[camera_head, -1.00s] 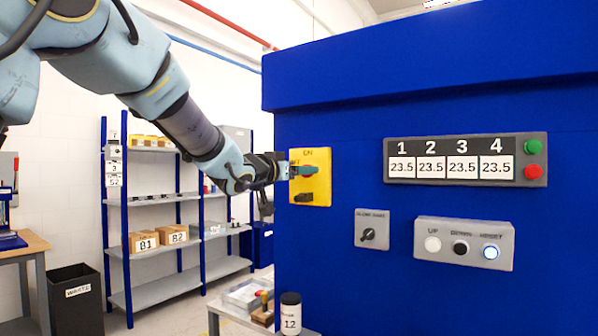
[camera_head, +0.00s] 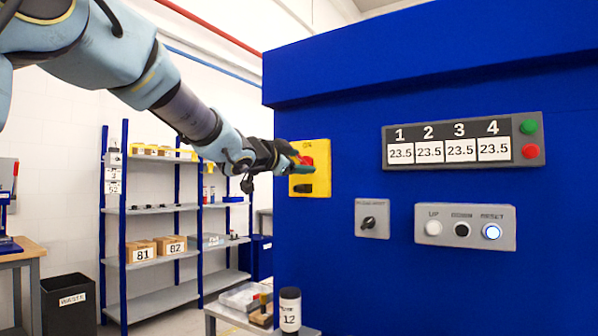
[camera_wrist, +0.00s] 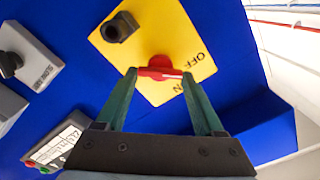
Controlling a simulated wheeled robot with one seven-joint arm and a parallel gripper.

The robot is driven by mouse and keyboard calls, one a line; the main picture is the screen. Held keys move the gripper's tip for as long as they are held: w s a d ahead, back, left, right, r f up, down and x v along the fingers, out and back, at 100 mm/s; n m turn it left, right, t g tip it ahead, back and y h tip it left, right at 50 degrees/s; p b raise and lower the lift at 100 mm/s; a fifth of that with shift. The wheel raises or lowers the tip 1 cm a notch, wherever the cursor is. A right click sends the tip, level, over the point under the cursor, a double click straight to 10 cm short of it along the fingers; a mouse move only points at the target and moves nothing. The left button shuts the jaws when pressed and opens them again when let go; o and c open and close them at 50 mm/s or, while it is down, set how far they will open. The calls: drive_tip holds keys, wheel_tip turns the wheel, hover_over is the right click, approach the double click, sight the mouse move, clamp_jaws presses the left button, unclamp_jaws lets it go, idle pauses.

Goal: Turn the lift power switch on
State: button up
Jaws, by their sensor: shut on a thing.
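The power switch is a red handle (camera_head: 307,160) on a yellow plate (camera_head: 322,178), fixed to the left part of the blue machine front. The word ON shows at the top of the plate in the head view. My gripper (camera_head: 300,160) reaches it from the left. In the wrist view, the red handle (camera_wrist: 160,68) lies crosswise between the two green fingertips of my gripper (camera_wrist: 160,74), which are shut on it. The yellow plate (camera_wrist: 145,88) shows OFF beside the handle, and the ON lettering is partly hidden by a finger.
A black part (camera_wrist: 120,27) sits on the same plate. A grey selector switch (camera_head: 372,219), a button box (camera_head: 464,229) and a display panel (camera_head: 464,148) are on the machine to the right. A small table with a jar (camera_head: 290,311) stands below. Shelving (camera_head: 165,210) is behind.

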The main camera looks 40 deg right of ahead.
drive_tip(key=m+b, duration=0.1)
drive_tip(key=m, duration=0.2)
drive_tip(key=m+b, duration=0.1)
drive_tip(key=shift+f+m+b, duration=0.25)
drive_tip(key=shift+m+b, duration=0.05)
drive_tip(key=shift+b, duration=0.05)
drive_tip(key=m+b, duration=0.2)
drive_tip(key=m, duration=0.2)
drive_tip(key=shift+m, duration=0.3)
drive_tip(key=o, duration=1.4)
drive_tip(key=shift+r, duration=0.1)
drive_tip(key=b+v, duration=0.2)
drive_tip(key=v, duration=0.9)
